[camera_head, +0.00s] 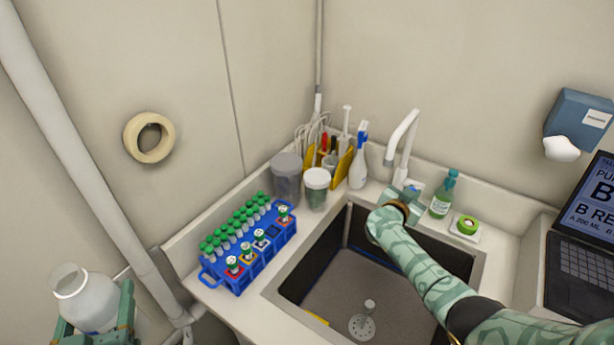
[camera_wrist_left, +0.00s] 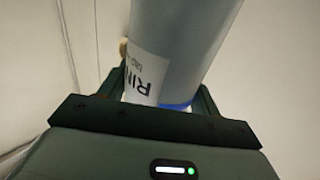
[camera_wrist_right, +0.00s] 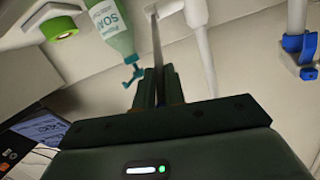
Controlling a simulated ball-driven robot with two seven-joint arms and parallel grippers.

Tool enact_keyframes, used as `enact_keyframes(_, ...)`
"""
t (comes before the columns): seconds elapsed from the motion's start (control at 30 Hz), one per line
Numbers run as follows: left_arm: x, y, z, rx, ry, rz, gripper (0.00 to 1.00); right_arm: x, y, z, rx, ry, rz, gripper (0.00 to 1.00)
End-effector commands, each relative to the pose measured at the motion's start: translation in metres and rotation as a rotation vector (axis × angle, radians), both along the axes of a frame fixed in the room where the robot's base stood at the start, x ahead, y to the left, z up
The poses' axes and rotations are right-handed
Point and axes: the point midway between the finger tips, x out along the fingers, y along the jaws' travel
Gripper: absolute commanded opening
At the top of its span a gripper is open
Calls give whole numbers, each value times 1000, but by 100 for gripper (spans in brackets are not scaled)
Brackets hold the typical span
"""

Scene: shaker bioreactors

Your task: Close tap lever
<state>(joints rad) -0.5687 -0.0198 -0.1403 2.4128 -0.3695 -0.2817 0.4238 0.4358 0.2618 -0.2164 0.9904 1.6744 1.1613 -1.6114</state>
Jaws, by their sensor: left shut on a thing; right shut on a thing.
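The white tap (camera_head: 403,140) stands at the back rim of the sink. My right gripper (camera_head: 402,198) is at the tap's base, largely hidden behind my own wrist in the head view. In the right wrist view its narrow fingers (camera_wrist_right: 160,88) are shut on the thin grey tap lever (camera_wrist_right: 157,48), beside the white tap (camera_wrist_right: 201,45). My left gripper (camera_head: 95,322) is shut on a white bottle (camera_head: 88,298) at the lower left of the head view. In the left wrist view the bottle (camera_wrist_left: 185,45) fills the jaws, with a label starting "RIN".
The sink (camera_head: 350,285) lies below my right arm. A blue tube rack (camera_head: 240,277), lidded cups (camera_head: 317,188) and a wash bottle (camera_head: 358,170) stand left. A laptop (camera_head: 585,255) is at right.

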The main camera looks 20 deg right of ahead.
Motion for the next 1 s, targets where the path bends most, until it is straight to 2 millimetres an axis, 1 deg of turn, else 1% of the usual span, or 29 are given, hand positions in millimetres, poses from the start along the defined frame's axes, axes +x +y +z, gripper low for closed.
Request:
enact_keyframes(0.03,0,0,2,-1,-3,0,33,4,-4,13,-14,-20,-2,0)
enact_keyframes(0.07,0,0,2,-1,-3,0,33,4,-5,13,-14,-20,-2,0)
enact_keyframes(0.1,0,0,2,-1,-3,0,33,5,-5,13,-16,-20,-2,23)
enact_keyframes(0.13,0,0,2,-1,-3,0,33,5,-5,14,-17,-21,-2,31)
enact_keyframes(0.17,0,0,2,-1,-3,0,33,5,-5,14,-16,-20,-1,33)
enact_keyframes(0.43,0,0,2,-1,-3,0,33,2,-2,9,-11,-13,-1,33)
enact_keyframes(0.53,0,0,7,-1,-4,0,33,-2,5,10,-9,-11,0,33)
enact_keyframes(0.67,0,0,18,-1,-6,0,33,-16,24,16,-6,-13,0,33)
enact_keyframes(0.8,0,0,28,-1,-7,0,33,-34,51,22,-7,-14,-1,33)
enact_keyframes(0.9,-1,0,32,-1,-8,0,33,-46,69,25,-7,-15,-1,33)
enact_keyframes(1.0,-1,0,34,-1,-8,0,33,-55,82,28,-10,-15,-1,33)
